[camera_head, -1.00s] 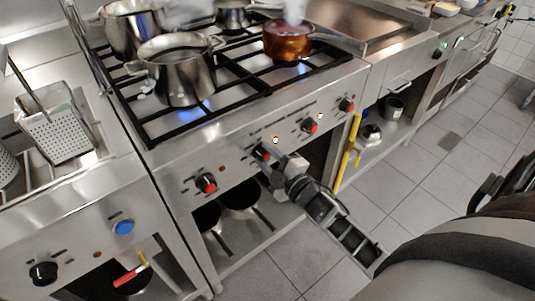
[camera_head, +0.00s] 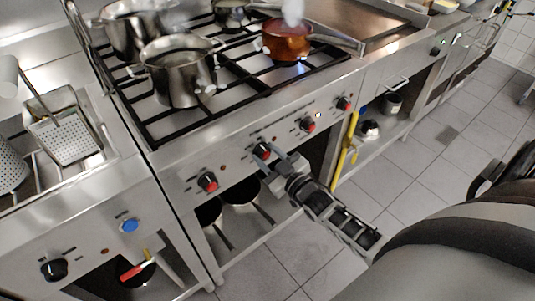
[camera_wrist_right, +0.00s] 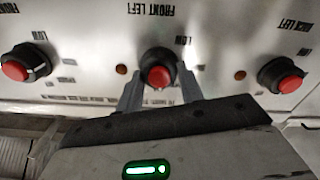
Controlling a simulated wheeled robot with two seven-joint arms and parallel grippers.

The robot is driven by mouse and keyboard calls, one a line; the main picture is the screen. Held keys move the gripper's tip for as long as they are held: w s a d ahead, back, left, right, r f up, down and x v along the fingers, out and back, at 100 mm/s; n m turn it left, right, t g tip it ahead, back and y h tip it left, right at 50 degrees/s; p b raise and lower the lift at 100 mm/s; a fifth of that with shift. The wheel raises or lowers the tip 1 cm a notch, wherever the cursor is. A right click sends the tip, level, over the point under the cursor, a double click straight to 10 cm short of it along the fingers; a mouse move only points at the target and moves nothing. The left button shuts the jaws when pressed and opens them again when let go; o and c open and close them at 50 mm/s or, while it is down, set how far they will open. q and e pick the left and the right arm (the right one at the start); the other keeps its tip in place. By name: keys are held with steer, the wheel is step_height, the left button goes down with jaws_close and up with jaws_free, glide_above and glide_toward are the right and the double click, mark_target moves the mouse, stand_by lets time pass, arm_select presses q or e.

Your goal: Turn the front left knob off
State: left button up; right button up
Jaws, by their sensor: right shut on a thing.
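The front left knob (camera_head: 262,150) is black with a red cap and sits on the stove's steel front panel. In the right wrist view this knob (camera_wrist_right: 158,72) is in the middle, under an upside-down "FRONT LEFT" label. My right gripper (camera_head: 270,166) is at the panel, shut on the knob, with one finger on each side of it in the wrist view (camera_wrist_right: 160,85). The knob's indicator light is dark. No flame shows under the large steel pot (camera_head: 183,75) at the front left of the hob. My left gripper is not in view.
Another red-capped knob (camera_head: 208,181) sits to the left, and two more, one of them here (camera_head: 307,124), to the right. A yellow pipe (camera_head: 346,150) runs beside the stove. Open floor (camera_head: 420,165) lies at right.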

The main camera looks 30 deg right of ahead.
steer(key=shift+m, duration=0.6)
steer(key=o, duration=1)
steer(key=s, duration=0.5)
steer(key=s+d, duration=0.1)
steer(key=s, duration=1)
steer(key=shift+d, duration=0.15)
steer(key=shift+w, duration=0.1)
